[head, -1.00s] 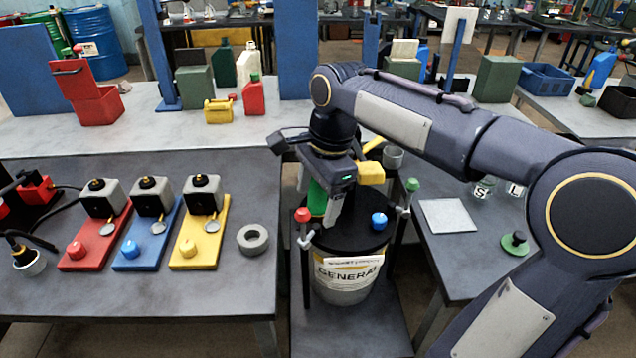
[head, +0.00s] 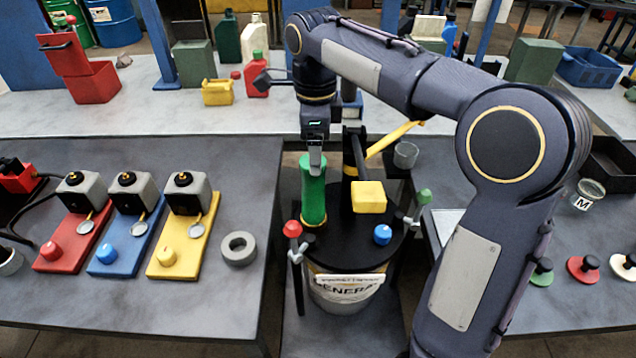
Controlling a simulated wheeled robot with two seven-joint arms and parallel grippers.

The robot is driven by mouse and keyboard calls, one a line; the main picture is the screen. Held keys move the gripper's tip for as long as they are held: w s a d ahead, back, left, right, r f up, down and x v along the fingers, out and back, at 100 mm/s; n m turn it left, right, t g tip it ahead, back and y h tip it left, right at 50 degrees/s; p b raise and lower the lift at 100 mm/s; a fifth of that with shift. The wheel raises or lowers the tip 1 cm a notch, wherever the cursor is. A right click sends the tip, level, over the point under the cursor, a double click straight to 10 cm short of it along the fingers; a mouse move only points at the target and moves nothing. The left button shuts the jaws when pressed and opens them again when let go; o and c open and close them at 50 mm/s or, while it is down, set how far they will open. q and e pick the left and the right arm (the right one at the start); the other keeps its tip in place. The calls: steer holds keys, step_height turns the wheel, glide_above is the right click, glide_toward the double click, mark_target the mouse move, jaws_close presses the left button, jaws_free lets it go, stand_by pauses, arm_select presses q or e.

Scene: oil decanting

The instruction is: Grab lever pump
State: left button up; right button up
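The lever pump stands on the black lid of the drum (head: 345,290). It shows a green upright cylinder (head: 313,205), a black post (head: 350,160), a yellow lever (head: 395,138) slanting up to the right and a yellow block (head: 368,197). My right gripper (head: 316,172) points down at the top of the green cylinder. Its fingers overlap the cylinder's top edge in the head view. I cannot tell whether they touch it, or how far apart they are. My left gripper is out of view.
A blue knob (head: 382,235) sits on the lid, with a red-topped clamp (head: 293,230) and a green-topped clamp (head: 423,198) at its edges. Red, blue and yellow stations and a grey ring (head: 238,248) lie on the left table. A grey cup (head: 405,154) stands behind right.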

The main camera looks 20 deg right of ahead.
mark_target(313, 187)
step_height(313, 187, down, 7)
steer(key=shift+a, duration=0.25)
steer(key=shift+c, duration=0.2)
